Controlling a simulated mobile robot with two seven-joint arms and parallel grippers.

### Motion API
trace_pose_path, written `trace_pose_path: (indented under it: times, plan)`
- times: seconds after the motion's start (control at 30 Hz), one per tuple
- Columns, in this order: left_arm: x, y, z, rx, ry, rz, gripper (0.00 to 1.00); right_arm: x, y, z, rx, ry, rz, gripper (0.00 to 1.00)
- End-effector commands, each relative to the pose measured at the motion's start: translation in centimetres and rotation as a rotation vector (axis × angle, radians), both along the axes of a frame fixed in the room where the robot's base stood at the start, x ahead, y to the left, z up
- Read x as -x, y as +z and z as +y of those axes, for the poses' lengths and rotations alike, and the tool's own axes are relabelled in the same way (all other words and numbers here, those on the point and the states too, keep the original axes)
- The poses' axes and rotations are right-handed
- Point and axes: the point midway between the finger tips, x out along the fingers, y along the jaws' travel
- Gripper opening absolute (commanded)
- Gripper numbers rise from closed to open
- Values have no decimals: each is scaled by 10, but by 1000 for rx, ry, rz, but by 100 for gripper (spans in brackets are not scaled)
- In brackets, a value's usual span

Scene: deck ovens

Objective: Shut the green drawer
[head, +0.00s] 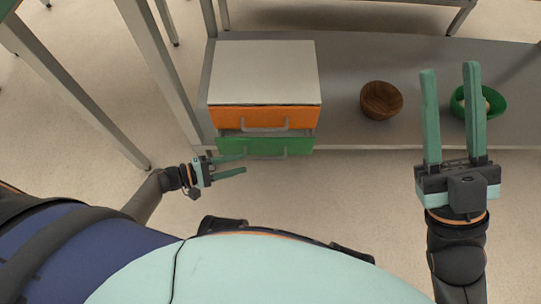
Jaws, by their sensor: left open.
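The green drawer (300,146) is the lower drawer of a small cabinet with a pale top (263,70). Its green front, with a grey bar handle (266,153), stands out past the orange drawer (225,117) above it, so it is partly open. My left gripper (244,164) is open and empty at the left end of the green front, its fingers pointing right. I cannot tell whether a finger touches the front. My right gripper (452,70) is open and empty at the right, well away from the drawer, fingers pointing up the picture.
The cabinet stands on a grey shelf (345,70). A brown wooden bowl (381,101) sits to its right. A green bowl (460,103) lies partly behind my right gripper. A metal table leg (165,75) stands left of the cabinet. The floor before the drawer is clear.

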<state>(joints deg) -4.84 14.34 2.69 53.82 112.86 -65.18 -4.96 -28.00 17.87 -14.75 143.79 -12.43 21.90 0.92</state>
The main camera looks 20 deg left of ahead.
Motion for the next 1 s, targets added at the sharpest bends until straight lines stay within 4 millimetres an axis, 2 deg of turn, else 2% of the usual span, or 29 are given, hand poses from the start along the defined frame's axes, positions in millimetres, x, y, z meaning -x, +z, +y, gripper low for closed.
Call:
trace_pose_path:
  times: [0.3,0.5,0.93,1.0]
  plan:
    - [-38,-17,-53,-1,-3,-2,45,-1,-20,1,8,-9,6,39]
    - [-53,-22,-75,-2,-4,0,45,-2,-27,3,12,-12,6,39]
    - [-58,-23,-82,-4,-2,-1,45,-1,-28,3,14,-11,7,39]
    - [-58,-23,-82,-4,-2,-1,37,-2,-28,3,14,-11,7,39]
